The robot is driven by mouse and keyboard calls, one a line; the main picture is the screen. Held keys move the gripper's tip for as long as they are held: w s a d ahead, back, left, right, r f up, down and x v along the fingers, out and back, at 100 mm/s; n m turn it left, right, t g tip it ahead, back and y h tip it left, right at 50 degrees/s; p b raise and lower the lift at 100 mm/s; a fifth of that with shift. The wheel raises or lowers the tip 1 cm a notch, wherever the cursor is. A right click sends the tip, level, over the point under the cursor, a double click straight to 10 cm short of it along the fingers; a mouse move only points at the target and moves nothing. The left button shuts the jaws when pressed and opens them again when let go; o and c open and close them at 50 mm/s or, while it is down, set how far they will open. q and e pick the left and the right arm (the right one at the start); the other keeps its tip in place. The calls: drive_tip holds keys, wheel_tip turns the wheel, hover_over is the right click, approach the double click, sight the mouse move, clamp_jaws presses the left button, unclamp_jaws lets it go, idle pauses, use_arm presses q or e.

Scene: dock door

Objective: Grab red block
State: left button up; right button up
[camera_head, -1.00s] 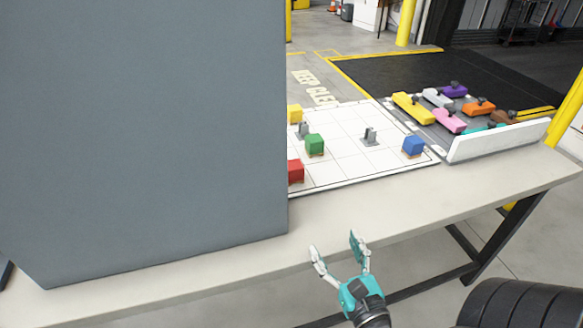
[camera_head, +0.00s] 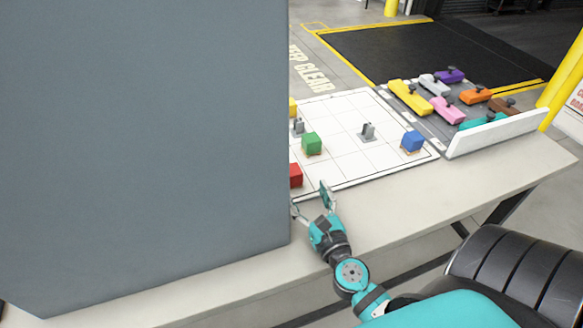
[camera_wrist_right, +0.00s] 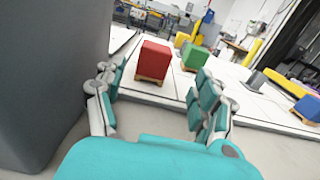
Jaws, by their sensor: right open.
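The red block (camera_head: 295,176) sits at the near left of the white gridded board (camera_head: 352,163), partly hidden by the big grey panel in the head view. In the right wrist view the red block (camera_wrist_right: 154,61) stands whole on a small wooden base, ahead of the fingers and between their lines. My right gripper (camera_head: 311,203) is open and empty, over the table's front part just short of the block. Its two spread fingers also show in the wrist view (camera_wrist_right: 157,103). My left gripper is not in view.
The tall grey panel (camera_head: 145,150) stands close left of my right gripper. A green block (camera_head: 312,143), a blue block (camera_head: 412,141), a yellow block (camera_head: 292,107) and grey fixtures (camera_head: 367,132) stand on the board. A tray (camera_head: 495,137) of coloured pieces lies right.

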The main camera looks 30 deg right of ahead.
sight(295, 180)
drive_tip(key=x, duration=0.3)
drive_tip(key=shift+w+p, duration=0.35)
drive_tip(key=shift+p, duration=0.05)
drive_tip(key=x, duration=0.3)
drive_tip(key=p+x, duration=0.1)
drive_tip(key=shift+w+a, duration=0.25)
drive_tip(key=shift+w, duration=0.3)
drive_tip(key=shift+c, duration=0.5)
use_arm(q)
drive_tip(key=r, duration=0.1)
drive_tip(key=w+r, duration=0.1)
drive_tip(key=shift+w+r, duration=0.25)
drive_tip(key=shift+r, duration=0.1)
use_arm(e)
drive_tip(key=c, duration=1.2)
